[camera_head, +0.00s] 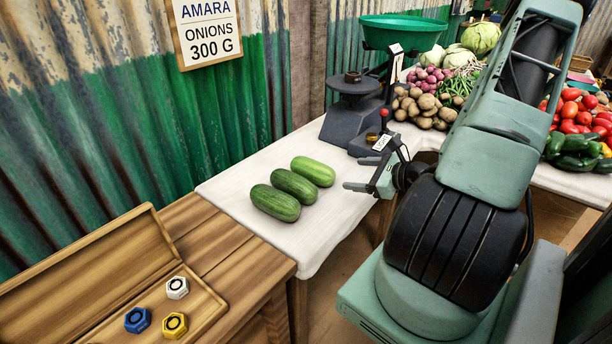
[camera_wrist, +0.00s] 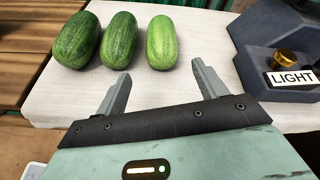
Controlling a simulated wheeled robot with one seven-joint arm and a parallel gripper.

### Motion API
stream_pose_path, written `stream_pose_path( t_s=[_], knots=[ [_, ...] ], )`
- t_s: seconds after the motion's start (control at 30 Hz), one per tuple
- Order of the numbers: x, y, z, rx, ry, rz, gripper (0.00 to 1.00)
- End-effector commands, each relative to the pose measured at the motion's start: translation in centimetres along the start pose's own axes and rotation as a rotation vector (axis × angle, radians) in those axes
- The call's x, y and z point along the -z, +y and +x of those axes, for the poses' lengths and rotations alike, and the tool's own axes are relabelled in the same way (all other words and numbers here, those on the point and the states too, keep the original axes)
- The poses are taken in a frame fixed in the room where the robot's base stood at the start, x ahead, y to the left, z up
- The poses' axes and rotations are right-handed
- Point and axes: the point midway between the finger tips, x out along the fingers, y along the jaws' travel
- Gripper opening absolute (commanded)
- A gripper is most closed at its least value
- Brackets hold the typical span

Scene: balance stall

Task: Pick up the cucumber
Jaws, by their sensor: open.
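Three green cucumbers lie side by side on the white-covered table: the near one (camera_head: 275,203), the middle one (camera_head: 294,186) and the far one (camera_head: 313,171). In the wrist view they are the left cucumber (camera_wrist: 77,40), the middle cucumber (camera_wrist: 118,40) and the right cucumber (camera_wrist: 161,42). My gripper (camera_head: 366,173) is open and empty, to the right of the cucumbers in the head view. In the wrist view its two fingers (camera_wrist: 158,82) point toward the middle and right cucumbers, apart from them.
A dark scale (camera_head: 350,115) with a green pan (camera_head: 403,32) stands behind my gripper; its LIGHT label (camera_wrist: 292,78) shows in the wrist view. Potatoes (camera_head: 426,108) and other vegetables lie beyond. A wooden table with an open box (camera_head: 100,270) holding hexagonal weights stands at left.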

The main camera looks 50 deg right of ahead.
Motion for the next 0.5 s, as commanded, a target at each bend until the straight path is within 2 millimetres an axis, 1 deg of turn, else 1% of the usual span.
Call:
stream_pose_path(
  t_s=[0.03,0.3,0.4,0.5],
  knots=[
    [0.0,0.1,1.3,-0.005,-0.003,0.0,0.71],
    [-0.1,0.1,6.7,-0.005,-0.003,0.0,0.71],
    [-0.1,0.1,8.0,-0.005,-0.002,-0.002,0.71],
    [-0.1,0.1,8.7,-0.003,-0.001,-0.001,0.71]
  ],
)
